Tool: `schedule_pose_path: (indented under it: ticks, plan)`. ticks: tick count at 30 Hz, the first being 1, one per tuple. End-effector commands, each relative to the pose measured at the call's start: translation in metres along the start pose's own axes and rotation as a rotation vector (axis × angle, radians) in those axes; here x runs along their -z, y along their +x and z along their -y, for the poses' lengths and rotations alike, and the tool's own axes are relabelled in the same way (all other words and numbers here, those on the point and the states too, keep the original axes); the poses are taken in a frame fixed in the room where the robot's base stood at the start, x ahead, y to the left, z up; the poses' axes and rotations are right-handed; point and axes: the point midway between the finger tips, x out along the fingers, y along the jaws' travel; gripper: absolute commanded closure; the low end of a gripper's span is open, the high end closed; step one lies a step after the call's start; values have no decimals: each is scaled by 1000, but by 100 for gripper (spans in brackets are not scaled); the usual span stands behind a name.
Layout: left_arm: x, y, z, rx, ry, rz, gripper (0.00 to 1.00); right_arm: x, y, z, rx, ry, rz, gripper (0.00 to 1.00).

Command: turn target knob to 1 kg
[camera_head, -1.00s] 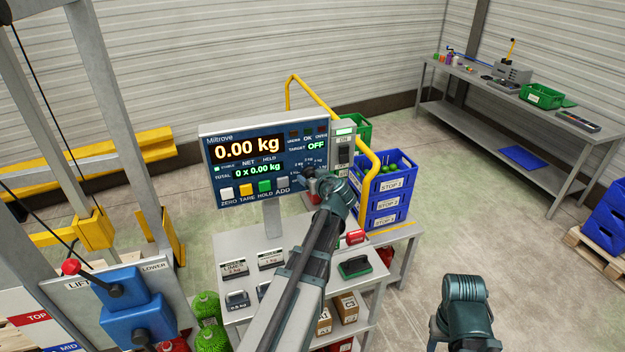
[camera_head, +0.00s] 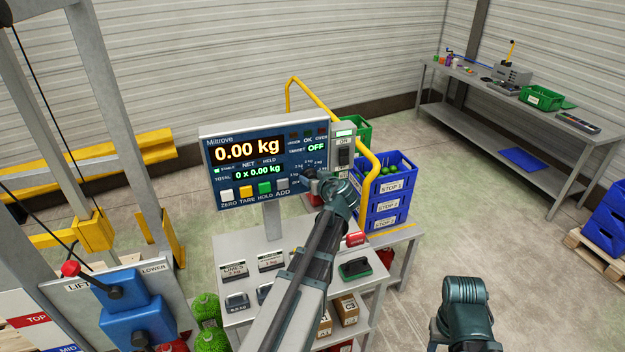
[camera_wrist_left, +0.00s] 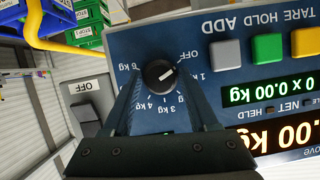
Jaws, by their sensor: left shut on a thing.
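The scale's display panel (camera_head: 264,165) faces me, reading 0.00 kg, with TARGET showing OFF. The black target knob (camera_wrist_left: 160,74) sits on the blue panel, with kg marks and OFF printed around it. In the left wrist view the panel appears upside down. The knob's white pointer line lies between the OFF mark and the 1 kg mark, whose label is partly covered by a finger. My left gripper (camera_wrist_left: 161,80) is shut on the knob, a finger on each side. In the head view my left wrist largely hides the knob. My right arm shows at lower right, its fingers out of frame.
Coloured buttons (camera_head: 264,188) line the panel's bottom. Blue crates (camera_head: 389,205) and a yellow rail (camera_head: 368,165) stand to the right. Weights and a red stamp-like item (camera_head: 356,239) lie on the table below.

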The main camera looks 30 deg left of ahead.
Motion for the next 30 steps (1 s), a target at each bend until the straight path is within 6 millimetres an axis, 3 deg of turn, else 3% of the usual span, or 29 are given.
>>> schedule_pose_path:
  ticks: [18, 30]
  plan:
    - [-3, 1, -4, 174, 419, 3, 96, 1, 15, 1, -1, -3, 0, 50]
    - [-2, 0, -4, 225, 545, 4, 96, 1, 20, 2, -1, -5, 0, 50]
